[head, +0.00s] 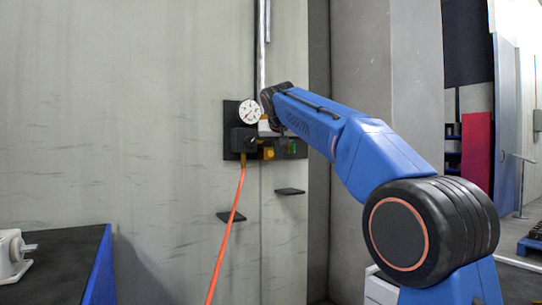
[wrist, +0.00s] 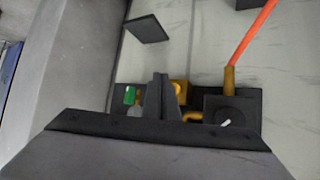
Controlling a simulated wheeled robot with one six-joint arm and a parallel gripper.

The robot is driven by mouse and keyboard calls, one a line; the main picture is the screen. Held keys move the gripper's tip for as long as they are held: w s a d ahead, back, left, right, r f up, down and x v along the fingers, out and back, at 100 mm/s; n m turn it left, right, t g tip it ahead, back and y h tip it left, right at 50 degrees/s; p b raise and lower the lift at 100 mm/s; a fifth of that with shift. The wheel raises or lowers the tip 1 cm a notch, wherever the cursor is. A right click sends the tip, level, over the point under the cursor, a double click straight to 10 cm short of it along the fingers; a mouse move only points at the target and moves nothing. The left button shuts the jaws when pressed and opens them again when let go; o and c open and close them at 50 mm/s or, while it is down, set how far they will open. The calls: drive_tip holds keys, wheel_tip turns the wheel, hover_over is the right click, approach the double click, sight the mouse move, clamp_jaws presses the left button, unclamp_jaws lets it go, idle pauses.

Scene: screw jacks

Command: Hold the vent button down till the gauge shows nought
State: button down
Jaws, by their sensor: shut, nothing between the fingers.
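The round white gauge (head: 249,111) is on the dark wall panel in the head view; its needle is too small to read surely. Below it is a black box (head: 243,140), whose knob with a white mark shows in the wrist view (wrist: 228,118). A yellow block (head: 268,152) and a green part (head: 291,147) sit to its right; the wrist view shows the yellow block (wrist: 181,92) and green part (wrist: 130,95) either side of my fingers. I cannot tell which part is the vent button. My gripper (wrist: 160,78) is shut and empty in front of the panel; contact is hidden.
An orange hose (head: 226,235) hangs from the black box. Two small dark shelves, left (head: 231,216) and right (head: 289,191), jut from the wall below. A dark bench (head: 60,262) stands at lower left. A concrete pillar (head: 375,60) stands right of the panel.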

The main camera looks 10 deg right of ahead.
drive_tip(key=s, duration=0.2)
drive_tip(key=shift+s+d, duration=0.3)
drive_tip(key=shift+d, duration=0.1)
drive_tip(key=s+d+f+n+g+y, duration=0.1)
drive_tip(key=s+d+f+g, duration=0.15)
drive_tip(key=s+f, duration=0.9)
drive_tip(key=s+d+f+n+g, duration=0.1)
drive_tip(key=s+d+f, duration=0.2)
drive_tip(key=s+f, duration=0.8)
drive_tip(key=s+f+g, duration=0.1)
drive_tip(key=s+f, duration=1.1)
drive_tip(key=s, duration=0.2)
drive_tip(key=s+f+g+y, duration=0.1)
drive_tip(key=s+f, duration=1.2)
drive_tip(key=s, duration=0.2)
drive_tip(key=shift+s+d, duration=0.15)
drive_tip(key=shift+s, duration=0.1)
